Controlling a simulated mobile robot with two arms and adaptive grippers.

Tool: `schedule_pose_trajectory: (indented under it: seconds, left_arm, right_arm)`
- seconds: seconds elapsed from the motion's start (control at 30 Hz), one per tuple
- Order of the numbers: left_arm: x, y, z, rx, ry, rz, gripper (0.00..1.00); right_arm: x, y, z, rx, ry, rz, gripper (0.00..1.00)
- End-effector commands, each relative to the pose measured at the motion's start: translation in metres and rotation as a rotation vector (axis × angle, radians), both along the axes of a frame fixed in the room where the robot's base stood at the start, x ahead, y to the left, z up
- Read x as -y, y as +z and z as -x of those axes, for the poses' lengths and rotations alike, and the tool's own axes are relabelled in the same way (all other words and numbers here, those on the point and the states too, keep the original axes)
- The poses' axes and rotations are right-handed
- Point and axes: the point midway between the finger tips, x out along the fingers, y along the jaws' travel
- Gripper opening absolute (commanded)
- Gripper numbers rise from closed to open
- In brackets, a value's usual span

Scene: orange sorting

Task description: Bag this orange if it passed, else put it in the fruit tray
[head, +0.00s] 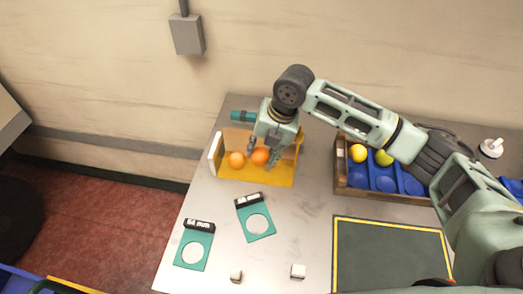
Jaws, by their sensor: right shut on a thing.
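My right gripper (263,150) reaches down over a yellow open holder (270,179) at the back of the table. It is shut on an orange (260,157), which is partly hidden by the fingers. Another orange (237,160) sits just to the left of it in the holder. A wooden fruit tray (385,197) with blue cups stands to the right, partly hidden by my right arm. A yellow fruit (358,153) and a yellow-green fruit (383,158) are in its back cups. I cannot make out a bag. My left gripper is not in view.
Two teal gauge plates with round holes lie in front: one marked 64 mm (207,239), another (269,234) with an unreadable label. A dark yellow-edged mat (390,256) lies front right.

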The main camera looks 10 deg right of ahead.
Motion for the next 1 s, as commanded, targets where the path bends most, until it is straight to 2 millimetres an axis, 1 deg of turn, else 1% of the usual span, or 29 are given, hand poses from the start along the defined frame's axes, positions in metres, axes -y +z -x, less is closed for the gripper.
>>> schedule_pose_trajectory:
  seconds: [0.17,0.2,0.43,0.77,1.0]
  left_arm:
    - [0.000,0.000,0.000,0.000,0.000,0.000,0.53]
    - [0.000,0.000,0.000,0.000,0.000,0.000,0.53]
    - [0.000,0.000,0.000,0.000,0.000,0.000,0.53]
    - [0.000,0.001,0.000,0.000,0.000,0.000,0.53]
    - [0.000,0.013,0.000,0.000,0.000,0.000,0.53]
  right_arm:
    - [0.000,0.000,0.000,0.000,0.000,0.000,0.09]
    - [0.000,0.000,0.000,0.000,0.000,-0.001,0.38]
    - [0.000,0.000,0.000,0.000,0.000,0.000,0.58]
    - [0.000,0.001,0.000,-0.001,0.000,0.000,0.58]
    - [0.000,0.013,0.000,0.000,0.000,0.000,0.58]
